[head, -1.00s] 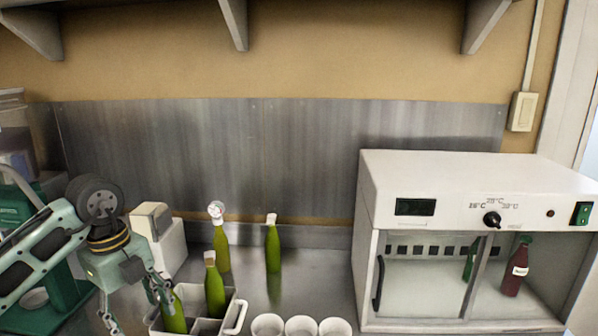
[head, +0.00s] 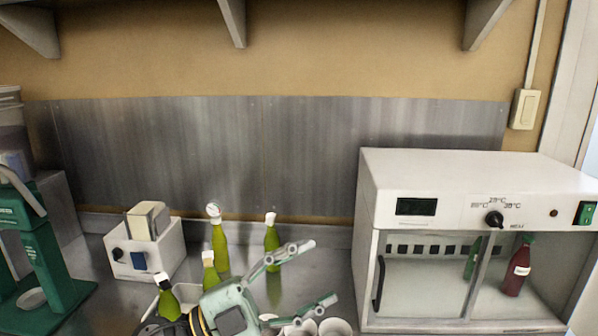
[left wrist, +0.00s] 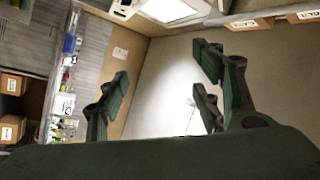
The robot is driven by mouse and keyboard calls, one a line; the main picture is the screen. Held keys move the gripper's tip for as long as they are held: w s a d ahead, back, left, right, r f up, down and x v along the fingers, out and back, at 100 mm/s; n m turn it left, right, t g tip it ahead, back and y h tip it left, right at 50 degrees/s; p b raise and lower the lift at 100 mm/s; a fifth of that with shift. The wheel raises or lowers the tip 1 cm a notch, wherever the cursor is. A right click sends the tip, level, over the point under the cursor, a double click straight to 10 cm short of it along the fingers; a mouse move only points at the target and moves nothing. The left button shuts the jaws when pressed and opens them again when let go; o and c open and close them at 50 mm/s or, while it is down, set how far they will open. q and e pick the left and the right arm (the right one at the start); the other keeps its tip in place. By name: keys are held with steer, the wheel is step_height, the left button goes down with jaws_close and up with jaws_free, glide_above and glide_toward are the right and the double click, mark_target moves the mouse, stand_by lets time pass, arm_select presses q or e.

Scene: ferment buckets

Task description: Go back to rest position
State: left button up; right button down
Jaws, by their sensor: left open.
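My left gripper (head: 322,272) is low in the middle of the head view, with its two fingers spread apart and nothing between them. It is in front of the white cups (head: 335,327) and partly hides them. In the left wrist view the fingers (left wrist: 160,82) are also apart and empty, with wall and ceiling beyond. My right gripper is in neither view.
Green bottles stand at the back (head: 220,246) (head: 272,245) and front left (head: 169,302) of the metal counter. A white incubator (head: 470,190) stands at right, with a dark red bottle (head: 516,268) inside. A white box (head: 146,258) and green stand (head: 45,260) are at left.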

arm_select(q)
steer(key=w+a+f+n+t+y, duration=0.2)
steer(key=w+a+n+t+y, duration=0.3)
steer(key=a+n+t+y, duration=0.7)
steer(key=s+a+f+n+g+y, duration=0.2)
steer(key=a+f+n+y, duration=0.3)
steer(key=f, duration=0.5)
steer(key=s+a+f+n+g+y, duration=0.35)
steer(key=f+n, duration=0.35)
steer(key=f, duration=0.3)
steer(key=s+a+f+g, duration=0.1)
steer(key=s+f+g, duration=0.4)
steer(key=s+f, duration=0.45)
steer(key=s+a+f+g, duration=0.1)
steer(key=s+f+g, duration=0.45)
steer(key=s, duration=0.75)
step_height(320, 180, down, 27)
steer(key=s+b, duration=0.1)
steer(key=s+a+f+m+g, duration=0.1)
steer(key=s+a+f+g, duration=0.1)
steer(key=s+f, duration=1.5)
steer(key=shift+s+a+f+b, duration=0.3)
steer(key=shift+f+b, duration=0.15)
steer(key=shift+f, duration=0.1)
